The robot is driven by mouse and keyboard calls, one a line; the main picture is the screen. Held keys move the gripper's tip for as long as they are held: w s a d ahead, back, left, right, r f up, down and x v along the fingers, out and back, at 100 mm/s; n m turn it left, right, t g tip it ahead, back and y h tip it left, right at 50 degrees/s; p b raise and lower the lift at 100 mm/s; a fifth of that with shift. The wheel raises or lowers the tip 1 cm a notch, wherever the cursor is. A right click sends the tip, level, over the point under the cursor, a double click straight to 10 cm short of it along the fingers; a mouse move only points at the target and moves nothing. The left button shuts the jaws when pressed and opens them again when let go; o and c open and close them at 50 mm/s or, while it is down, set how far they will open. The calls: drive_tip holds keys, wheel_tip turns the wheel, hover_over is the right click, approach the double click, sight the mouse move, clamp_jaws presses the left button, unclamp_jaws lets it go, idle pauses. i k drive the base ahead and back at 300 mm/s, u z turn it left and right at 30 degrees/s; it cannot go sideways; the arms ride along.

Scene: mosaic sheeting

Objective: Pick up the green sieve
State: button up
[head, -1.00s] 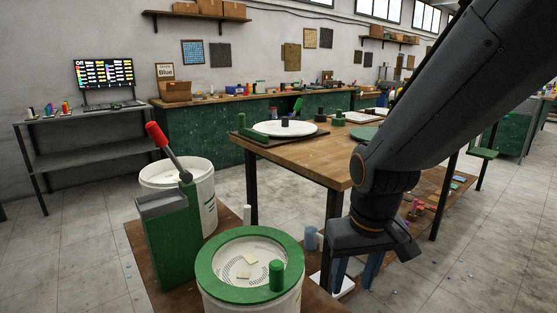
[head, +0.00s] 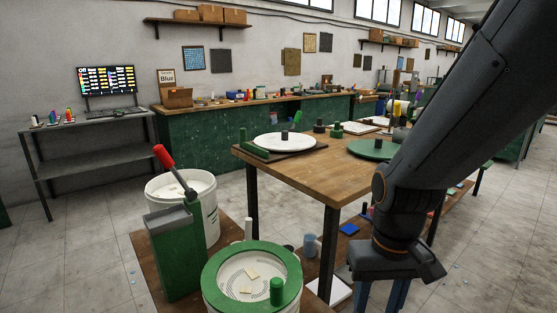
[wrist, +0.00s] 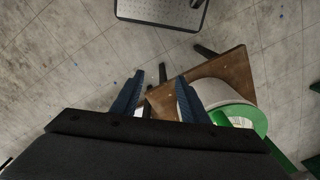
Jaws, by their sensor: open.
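The green sieve (head: 209,278) has a green rim, a pale perforated mesh and an upright green knob. It sits on top of a white bucket at the bottom of the head view, with a few small cream pieces on its mesh. Its rim also shows in the wrist view (wrist: 259,119), at the right and partly hidden behind my gripper's body. My gripper (head: 382,294) is to the right of the sieve in the head view, with blue fingers running off the bottom edge. In the wrist view my gripper (wrist: 158,78) is open and empty, its fingers apart and left of the sieve.
A wooden table (head: 290,170) stands behind. Open floor (wrist: 60,60) fills the wrist view's left.

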sight(251, 281)
drive_tip(key=z, duration=2.2)
drive_tip(key=k, duration=0.95)
drive_tip(key=u, duration=1.2)
drive_tip(key=i, duration=0.5)
drive_tip(key=u, duration=0.05)
